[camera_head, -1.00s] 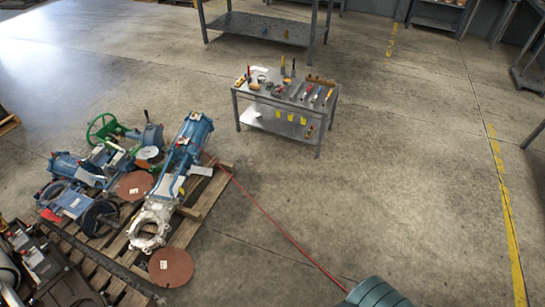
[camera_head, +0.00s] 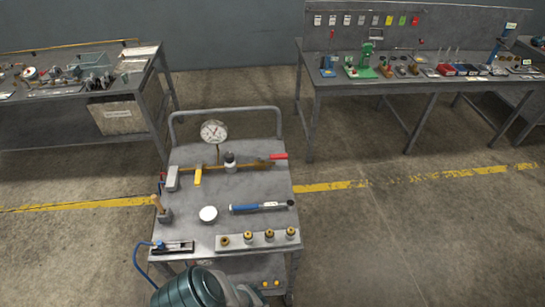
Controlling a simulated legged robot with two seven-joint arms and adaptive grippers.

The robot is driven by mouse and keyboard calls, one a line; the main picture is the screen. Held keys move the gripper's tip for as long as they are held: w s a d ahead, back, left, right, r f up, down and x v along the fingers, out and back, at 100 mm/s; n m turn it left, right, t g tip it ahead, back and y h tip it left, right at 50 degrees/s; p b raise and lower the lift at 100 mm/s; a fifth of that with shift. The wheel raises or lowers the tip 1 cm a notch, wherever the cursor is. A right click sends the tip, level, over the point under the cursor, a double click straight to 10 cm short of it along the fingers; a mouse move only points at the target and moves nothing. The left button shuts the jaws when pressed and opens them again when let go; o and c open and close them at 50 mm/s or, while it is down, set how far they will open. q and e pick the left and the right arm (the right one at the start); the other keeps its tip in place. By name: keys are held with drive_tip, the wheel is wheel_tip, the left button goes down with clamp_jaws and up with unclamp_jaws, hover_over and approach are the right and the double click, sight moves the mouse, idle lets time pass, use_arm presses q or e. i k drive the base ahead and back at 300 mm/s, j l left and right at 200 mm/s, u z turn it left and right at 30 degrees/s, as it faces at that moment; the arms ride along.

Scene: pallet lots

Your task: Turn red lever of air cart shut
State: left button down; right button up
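The air cart (camera_head: 229,192) is a grey wheeled cart with a push handle, in the middle of the head view. A brass pipe runs across its top, with a round dial gauge (camera_head: 214,132) standing on it. The red lever (camera_head: 278,156) is at the pipe's right end and lies roughly in line with the pipe. A yellow lever (camera_head: 197,177) farther left points across the pipe, toward me. Neither of my grippers shows. A dark teal part of my own body covers the cart's near left edge.
Workbenches stand behind left (camera_head: 82,127) and right (camera_head: 330,88). Floor right of the cart is clear.

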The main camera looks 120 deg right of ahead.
sight(277, 156)
drive_tip(key=z, duration=4.05)
drive_tip(key=j+z, duration=0.25)
drive_tip(key=z, duration=0.25)
drive_tip(key=j+z, duration=0.25)
drive_tip(key=z, duration=0.25)
drive_tip(key=j+z, duration=0.25)
drive_tip(key=z, duration=0.2)
